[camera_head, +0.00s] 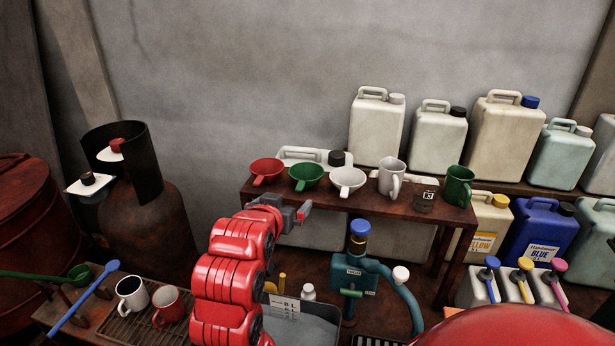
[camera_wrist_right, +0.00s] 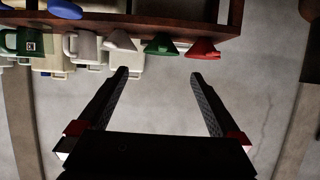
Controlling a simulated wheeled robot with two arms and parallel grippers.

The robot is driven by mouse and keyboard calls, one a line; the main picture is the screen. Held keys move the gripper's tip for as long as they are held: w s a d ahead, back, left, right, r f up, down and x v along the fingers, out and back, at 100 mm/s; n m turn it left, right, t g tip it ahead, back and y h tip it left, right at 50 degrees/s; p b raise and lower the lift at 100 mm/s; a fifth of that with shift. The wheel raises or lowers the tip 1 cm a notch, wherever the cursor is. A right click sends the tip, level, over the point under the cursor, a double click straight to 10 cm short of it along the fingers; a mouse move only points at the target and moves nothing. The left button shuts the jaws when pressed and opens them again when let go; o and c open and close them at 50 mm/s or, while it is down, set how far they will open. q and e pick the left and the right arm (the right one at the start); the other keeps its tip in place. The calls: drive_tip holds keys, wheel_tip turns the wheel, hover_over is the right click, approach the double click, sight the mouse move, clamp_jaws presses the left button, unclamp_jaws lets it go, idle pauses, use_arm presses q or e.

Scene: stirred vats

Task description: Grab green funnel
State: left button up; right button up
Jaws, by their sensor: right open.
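The green funnel (camera_head: 306,177) sits on the wooden shelf (camera_head: 400,206), between the red funnel (camera_head: 266,170) and the white funnel (camera_head: 347,180). My right gripper (camera_head: 303,212) is in front of the shelf, near and a little below the green funnel in the picture. In the right wrist view, which looks upside down, the open, empty right gripper (camera_wrist_right: 160,76) has its fingers apart, with the green funnel (camera_wrist_right: 163,45) beyond the gap. The gripper appears apart from the funnel. My left gripper is not in view.
Large canisters (camera_head: 377,128) stand behind. A blue-capped teal pump (camera_head: 355,270) stands below the shelf.

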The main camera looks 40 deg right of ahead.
drive_tip(key=p, duration=0.4)
approach(301, 184)
drive_tip(key=x, duration=0.3)
drive_tip(key=shift+s+d+f, duration=0.1)
drive_tip(key=shift+d+f, duration=0.3)
drive_tip(key=shift+w+d+f, duration=0.2)
drive_tip(key=p+x, duration=0.2)
drive_tip(key=x, duration=0.1)
drive_tip(key=p+x, duration=0.1)
drive_tip(key=shift+w+d+r, duration=0.1)
drive_tip(key=shift+w+r, duration=0.2)
drive_tip(key=shift+w, duration=0.2)
drive_tip(key=shift+w+d+f, duration=0.25)
drive_tip(key=shift+d, duration=0.05)
clamp_jaws()
